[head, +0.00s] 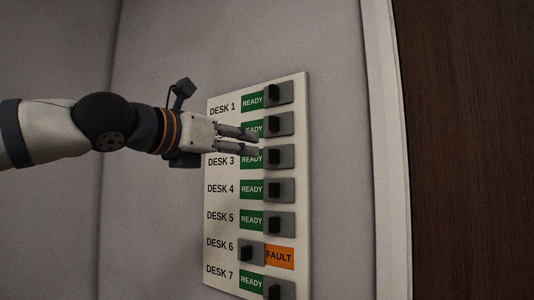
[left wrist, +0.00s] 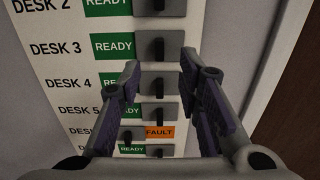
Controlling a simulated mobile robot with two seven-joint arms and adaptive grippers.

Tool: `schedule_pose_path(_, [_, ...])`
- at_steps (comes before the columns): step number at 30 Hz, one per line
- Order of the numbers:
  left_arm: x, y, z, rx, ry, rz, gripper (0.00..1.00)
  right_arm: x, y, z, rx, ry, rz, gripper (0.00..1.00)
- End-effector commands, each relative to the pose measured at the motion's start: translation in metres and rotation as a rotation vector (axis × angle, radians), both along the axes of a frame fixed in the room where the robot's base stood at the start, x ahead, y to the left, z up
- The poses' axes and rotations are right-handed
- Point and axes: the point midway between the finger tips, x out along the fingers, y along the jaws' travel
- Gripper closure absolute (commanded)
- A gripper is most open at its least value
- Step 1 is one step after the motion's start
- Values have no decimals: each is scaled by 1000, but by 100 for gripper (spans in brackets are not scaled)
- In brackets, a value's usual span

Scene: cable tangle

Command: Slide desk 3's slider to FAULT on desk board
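The desk board (head: 222,125) is a pale upright panel on the wall with several labelled slider rows. Desk 3's slider (head: 275,158) is a grey plate with a black knob on the right side of its row, leaving green READY showing; it also shows in the left wrist view (left wrist: 157,47). Any label under its plate is hidden. My left gripper (head: 257,143) is open and empty, with its fingertips in front of the board around the desk 2 and desk 3 rows. In the left wrist view the fingers (left wrist: 160,68) are spread. My right gripper is not in view.
Desk 2's slider (head: 278,124) and desk 4's slider (head: 275,189) sit close above and below, both with READY showing. Desk 6's slider (head: 247,252) is at the left with orange FAULT showing. A dark brown wooden panel (head: 465,150) stands at the right.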

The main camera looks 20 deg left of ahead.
Motion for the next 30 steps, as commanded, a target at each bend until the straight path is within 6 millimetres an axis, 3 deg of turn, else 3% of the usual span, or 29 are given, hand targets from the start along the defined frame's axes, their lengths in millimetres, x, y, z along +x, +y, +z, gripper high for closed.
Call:
schedule_pose_path(6, [54, -19, -2, 4, 3, 3, 68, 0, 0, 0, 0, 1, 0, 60])
schedule_pose_path(12, [83, -30, -1, 3, 1, 2, 68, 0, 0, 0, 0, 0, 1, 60])
schedule_pose_path(22, [88, -32, -1, 3, 1, 1, 68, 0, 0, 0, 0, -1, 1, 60])
schedule_pose_path(26, [88, -32, -1, 3, 1, 1, 98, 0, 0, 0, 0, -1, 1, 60])
schedule_pose_path(30, [88, -32, -1, 4, 2, 1, 100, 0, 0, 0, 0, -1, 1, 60])
